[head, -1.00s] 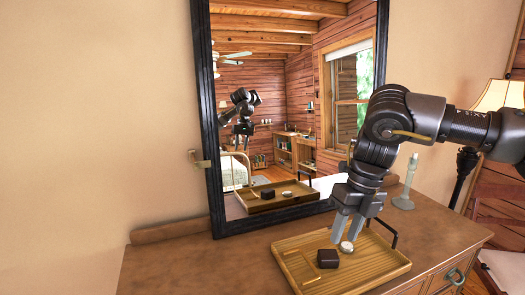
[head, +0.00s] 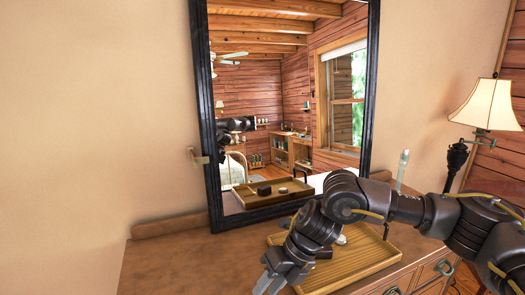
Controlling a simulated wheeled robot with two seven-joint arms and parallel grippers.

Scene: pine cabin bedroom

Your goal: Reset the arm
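My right arm comes in from the right and bends down across the front of the dresser. Its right gripper (head: 271,284) is at the bottom edge of the head view, by the left front corner of the wooden tray (head: 376,256). Its two fingers look apart with nothing visible between them, and the tips are close to the frame edge. My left gripper is not in view.
The tray stands on the brown dresser top (head: 185,258). A small white item (head: 341,239) in it is partly hidden by my arm. A black-framed mirror (head: 203,130) stands behind. A lamp (head: 489,105) is at the right. The dresser's left side is clear.

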